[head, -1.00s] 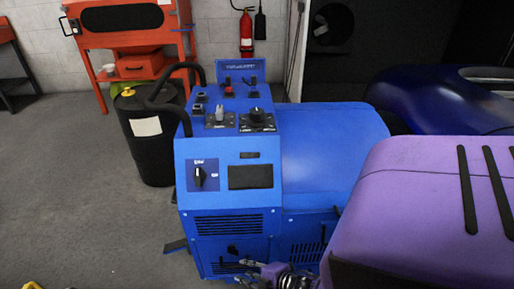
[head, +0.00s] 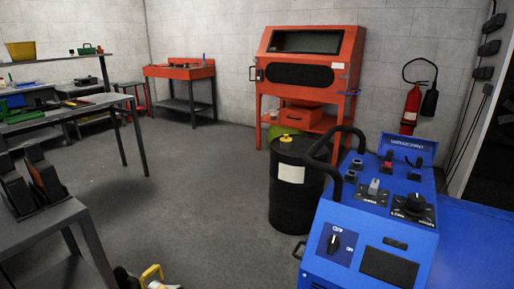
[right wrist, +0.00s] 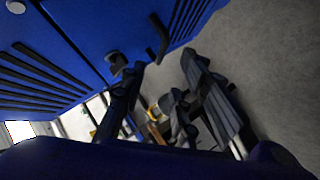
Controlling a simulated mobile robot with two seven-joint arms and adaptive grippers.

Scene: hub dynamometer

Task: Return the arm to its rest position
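My right gripper (right wrist: 160,65) shows in the right wrist view with its two dark fingers apart. It is open, and I see nothing held between them. It is close to the blue panels of a machine, with a dark handle near the fingertips; I cannot tell whether they touch. Neither gripper can be made out for certain in the head view. The blue control console (head: 400,225) stands at the lower right there. Its rotary knob (head: 333,243) has an OFF label above it.
A black drum (head: 292,205) with a yellow cap stands left of the console. An orange cabinet (head: 305,75) and a red extinguisher (head: 411,105) are behind. Grey benches (head: 50,225) line the left. A yellow item (head: 151,273) shows at the bottom edge. The middle floor is clear.

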